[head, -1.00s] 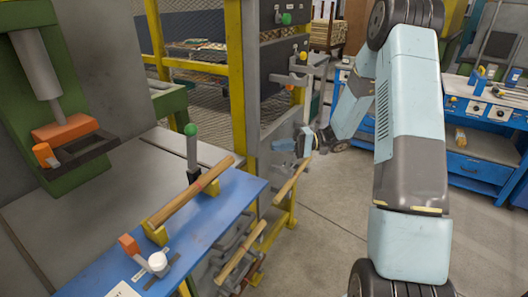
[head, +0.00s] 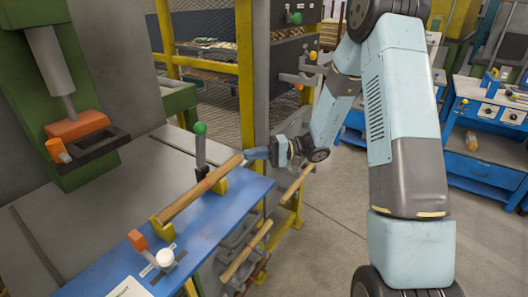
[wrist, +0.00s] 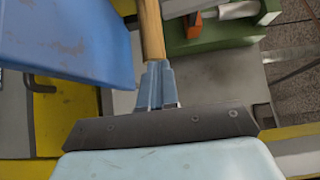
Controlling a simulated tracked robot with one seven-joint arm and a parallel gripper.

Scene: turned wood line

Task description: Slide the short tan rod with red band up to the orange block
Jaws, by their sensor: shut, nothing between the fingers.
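The short tan rod with a red band (head: 187,199) lies across two yellow supports (head: 162,228) on the blue bench top. An orange block (head: 137,240) stands beyond its lower-left end, with a visible gap between them. My gripper (head: 253,155) is shut and empty at the rod's upper-right end. In the wrist view, the fingertips (wrist: 157,72) line up with the rod's end (wrist: 151,32) and seem to touch it; I cannot tell if there is a small gap.
A white round knob (head: 165,257) sits near the orange block. The green press (head: 30,90) has other orange parts. More rods (head: 245,252) rest below the bench's right edge.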

